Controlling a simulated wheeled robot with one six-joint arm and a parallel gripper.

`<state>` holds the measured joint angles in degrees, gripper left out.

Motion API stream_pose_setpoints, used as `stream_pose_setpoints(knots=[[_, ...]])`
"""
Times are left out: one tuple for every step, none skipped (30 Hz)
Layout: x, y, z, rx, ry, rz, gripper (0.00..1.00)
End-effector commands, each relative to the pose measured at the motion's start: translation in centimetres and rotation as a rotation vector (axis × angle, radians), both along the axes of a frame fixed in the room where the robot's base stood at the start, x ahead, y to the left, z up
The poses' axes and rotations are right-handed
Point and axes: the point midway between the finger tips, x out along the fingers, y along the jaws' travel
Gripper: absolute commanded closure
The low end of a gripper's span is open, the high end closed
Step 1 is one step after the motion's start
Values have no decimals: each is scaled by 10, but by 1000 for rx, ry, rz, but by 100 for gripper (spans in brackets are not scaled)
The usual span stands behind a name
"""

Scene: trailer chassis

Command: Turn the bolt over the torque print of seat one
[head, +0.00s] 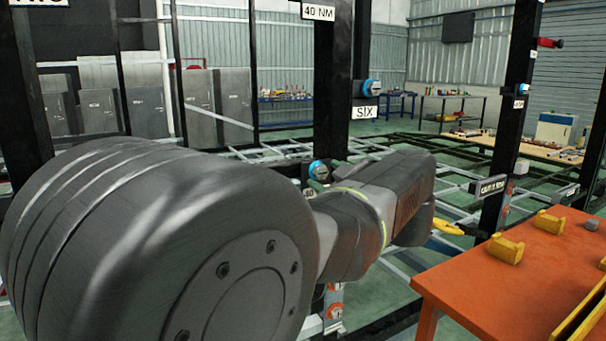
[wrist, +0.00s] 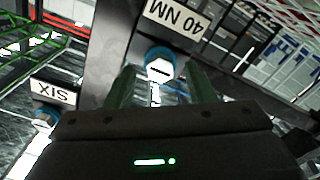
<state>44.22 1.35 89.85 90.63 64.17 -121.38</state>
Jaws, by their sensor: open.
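In the wrist view a pale bolt head with a dark slot and blue collar (wrist: 160,67) sits on a black post beside a "40 NM" print (wrist: 177,14). The print reads upside down there. My gripper (wrist: 160,75) is open, with a greenish finger either side of the bolt in the picture; I cannot tell whether the fingers reach around it. In the head view a blue-collared bolt (head: 318,169) shows just behind my gripper (head: 317,186), whose tips are mostly hidden by my arm. No seat one label is readable.
A second blue-collared bolt (head: 370,87) sits above a "SIX" plate (head: 365,112), right of the post. Another "40 NM" plate (head: 318,12) is higher up. An orange table (head: 510,285) with yellow holders (head: 507,248) stands at right. Black posts and grey rails surround my arm.

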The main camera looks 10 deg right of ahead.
Motion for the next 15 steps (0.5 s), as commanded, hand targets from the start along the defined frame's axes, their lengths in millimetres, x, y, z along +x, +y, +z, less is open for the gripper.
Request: stream_pose_setpoints(knots=[[5, 2, 0, 1, 1, 3, 51], [7, 3, 0, 2, 1, 2, 51], [9, 4, 0, 2, 2, 2, 51], [10, 4, 0, 1, 1, 2, 51], [12, 5, 0, 1, 1, 2, 51], [13, 5, 0, 1, 1, 1, 51], [13, 5, 0, 1, 1, 1, 51], [13, 5, 0, 1, 1, 1, 51], [14, 5, 0, 1, 1, 1, 51], [14, 5, 0, 1, 0, 0, 51], [14, 5, 0, 1, 0, 0, 51], [14, 5, 0, 1, 0, 0, 51], [14, 5, 0, 1, 0, 0, 51], [14, 5, 0, 1, 0, 0, 51], [14, 5, 0, 1, 0, 0, 51]])
